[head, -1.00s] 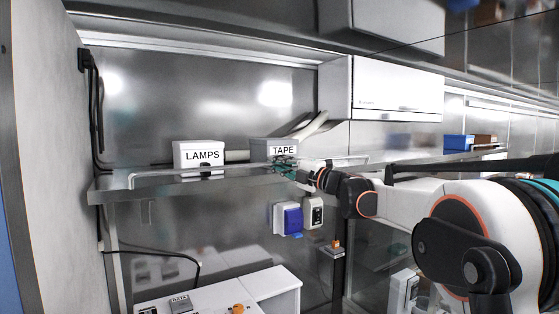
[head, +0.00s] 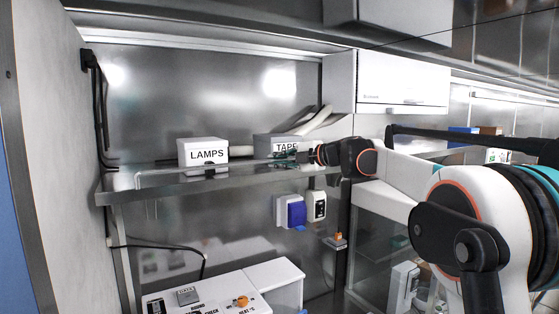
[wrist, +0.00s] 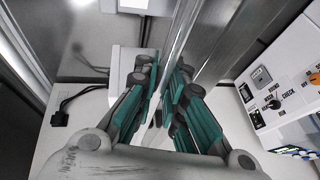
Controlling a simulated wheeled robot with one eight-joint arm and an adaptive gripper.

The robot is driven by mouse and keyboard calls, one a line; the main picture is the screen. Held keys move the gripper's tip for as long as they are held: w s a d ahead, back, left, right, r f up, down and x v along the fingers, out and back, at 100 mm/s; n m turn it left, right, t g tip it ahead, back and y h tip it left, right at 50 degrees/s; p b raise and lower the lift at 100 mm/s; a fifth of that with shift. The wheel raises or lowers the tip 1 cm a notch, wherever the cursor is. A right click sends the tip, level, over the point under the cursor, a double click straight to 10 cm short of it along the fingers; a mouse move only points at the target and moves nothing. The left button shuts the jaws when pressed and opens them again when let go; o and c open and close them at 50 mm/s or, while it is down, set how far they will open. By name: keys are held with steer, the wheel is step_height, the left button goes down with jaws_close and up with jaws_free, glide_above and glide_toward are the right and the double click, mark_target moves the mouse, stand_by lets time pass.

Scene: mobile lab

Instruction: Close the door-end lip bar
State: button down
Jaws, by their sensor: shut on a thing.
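The lip bar (head: 215,167) is a thin pale metal rail along the front of the upper shelf (head: 170,188), with a bent left end. My gripper (head: 286,157) is at the bar's right part, in front of the TAPE box (head: 265,142). In the wrist view, the teal-sided fingers of my gripper (wrist: 166,78) are closed around the metal bar (wrist: 184,35), which runs up between them. The exact contact is partly hidden by the fingers. The bar's right portion is hidden behind my gripper and wrist in the head view.
A white LAMPS box (head: 203,153) stands on the shelf left of the TAPE box. A white cabinet (head: 400,82) hangs at the upper right. Below are a blue-lidded socket (head: 290,211) and a white instrument (head: 215,290). A grey wall panel (head: 55,150) bounds the left.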

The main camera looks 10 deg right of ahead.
steer(key=c, duration=1.7)
jaws_free()
steer(key=shift+w, duration=0.1)
steer(key=shift+o, duration=0.2)
steer(key=v, duration=1.2)
